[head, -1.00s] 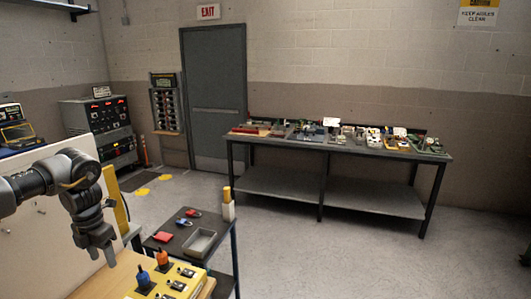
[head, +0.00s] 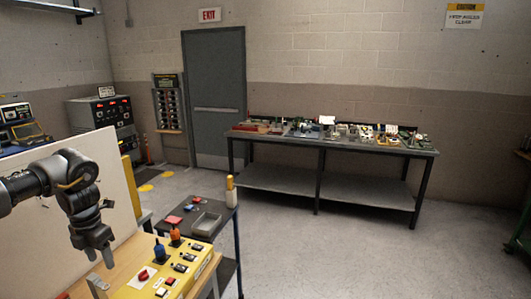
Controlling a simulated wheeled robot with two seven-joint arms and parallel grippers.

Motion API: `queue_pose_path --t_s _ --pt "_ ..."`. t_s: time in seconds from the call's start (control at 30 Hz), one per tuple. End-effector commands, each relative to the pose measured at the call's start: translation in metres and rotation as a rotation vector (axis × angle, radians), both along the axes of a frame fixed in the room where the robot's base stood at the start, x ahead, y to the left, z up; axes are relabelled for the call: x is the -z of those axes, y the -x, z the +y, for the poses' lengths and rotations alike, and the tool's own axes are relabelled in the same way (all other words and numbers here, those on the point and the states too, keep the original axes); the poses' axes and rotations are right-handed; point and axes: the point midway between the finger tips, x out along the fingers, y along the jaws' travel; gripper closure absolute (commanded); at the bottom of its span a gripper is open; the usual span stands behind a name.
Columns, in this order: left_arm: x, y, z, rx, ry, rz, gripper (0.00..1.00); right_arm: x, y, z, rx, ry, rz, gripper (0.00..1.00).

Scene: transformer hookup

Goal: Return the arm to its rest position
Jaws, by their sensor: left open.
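My left arm comes in from the left edge, and its dark grey left gripper (head: 99,256) points down with its fingers apart and nothing between them. It hangs in front of a white upright board (head: 35,240), left of a yellow control panel (head: 175,272) on a wooden-topped bench. The panel carries a blue-topped post (head: 159,249), an orange-topped post (head: 175,237), a red knob (head: 144,274) and several switches. The gripper appears apart from these. My right gripper is not in view.
A dark cart (head: 185,234) with a grey tray (head: 206,222) and small red and blue items stands behind the panel. A long workbench (head: 335,143) with parts lines the back wall. Open floor (head: 340,255) lies at right. A small grey piece (head: 97,284) shows below the gripper, unclear.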

Motion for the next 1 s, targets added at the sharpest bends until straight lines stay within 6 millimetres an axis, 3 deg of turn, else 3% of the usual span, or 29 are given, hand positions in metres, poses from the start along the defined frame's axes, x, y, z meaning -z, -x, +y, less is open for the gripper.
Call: queue_pose_path --t_s 0.37,0.57,0.67,0.77,0.87,1.0 --pt "0.046 -0.016 -0.056 0.064 0.013 -0.021 0.45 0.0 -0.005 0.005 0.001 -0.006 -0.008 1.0" --pt "0.086 -0.017 -0.101 0.091 0.045 -0.05 0.45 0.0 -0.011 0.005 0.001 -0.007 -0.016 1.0" --pt "0.111 -0.014 -0.133 0.1 0.076 -0.072 0.45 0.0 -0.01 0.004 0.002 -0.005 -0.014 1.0" --pt "0.14 -0.008 -0.175 0.098 0.128 -0.099 0.45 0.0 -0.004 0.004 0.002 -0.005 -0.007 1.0" --pt "0.173 0.007 -0.235 0.073 0.218 -0.134 0.45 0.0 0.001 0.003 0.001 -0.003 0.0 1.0" --pt "0.207 0.044 -0.339 -0.062 0.422 -0.186 0.45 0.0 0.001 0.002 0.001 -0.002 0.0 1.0"
